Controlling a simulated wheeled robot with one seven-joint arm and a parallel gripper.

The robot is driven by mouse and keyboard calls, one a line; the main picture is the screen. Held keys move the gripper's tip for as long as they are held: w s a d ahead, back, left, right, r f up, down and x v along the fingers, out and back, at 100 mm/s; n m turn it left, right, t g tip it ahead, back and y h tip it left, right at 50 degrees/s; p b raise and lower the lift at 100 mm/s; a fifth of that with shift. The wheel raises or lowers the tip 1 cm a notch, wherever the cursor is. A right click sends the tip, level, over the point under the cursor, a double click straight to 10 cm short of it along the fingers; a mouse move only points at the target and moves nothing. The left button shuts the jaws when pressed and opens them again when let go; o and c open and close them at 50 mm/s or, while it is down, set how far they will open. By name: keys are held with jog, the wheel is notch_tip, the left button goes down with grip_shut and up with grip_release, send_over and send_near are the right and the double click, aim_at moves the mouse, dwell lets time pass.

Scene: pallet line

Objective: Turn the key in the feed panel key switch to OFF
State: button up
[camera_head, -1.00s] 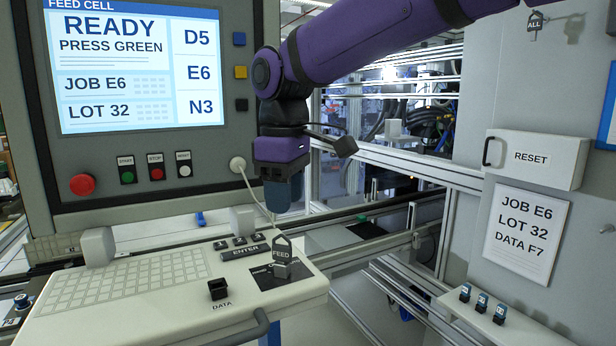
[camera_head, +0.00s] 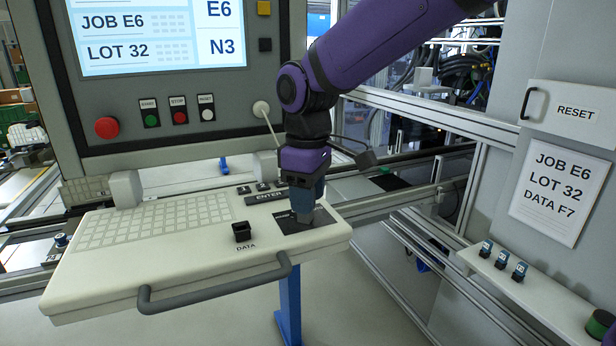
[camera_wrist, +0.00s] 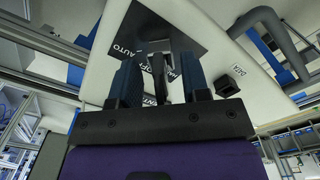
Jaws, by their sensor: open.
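The feed panel key switch sits on a dark plate (camera_head: 322,216) at the right end of the white keyboard shelf. My gripper (camera_head: 304,214) points down right over the switch and hides the key in the head view. In the wrist view the dark key (camera_wrist: 158,72) shows between the two blue fingers of my gripper (camera_wrist: 158,75). The fingers are open, one on each side of the key, with a gap visible. White labels lie around the switch; AUTO reads clearly, others are partly covered. I cannot tell which label the key points to.
A black DATA socket (camera_head: 242,232) stands left of the plate. A grey handle bar (camera_head: 215,291) runs along the shelf's front. The screen (camera_head: 155,35) and buttons are behind. A ledge with several small blue-topped parts (camera_head: 502,258) is at the right.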

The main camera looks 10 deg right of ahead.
jog(key=shift+f, duration=0.2)
grip_shut()
jog(key=n, duration=0.5)
jog(key=shift+w, duration=0.1)
jog(key=n, duration=0.5)
jog(key=shift+o, duration=2.3)
grip_release()
jog(key=shift+w, duration=0.1)
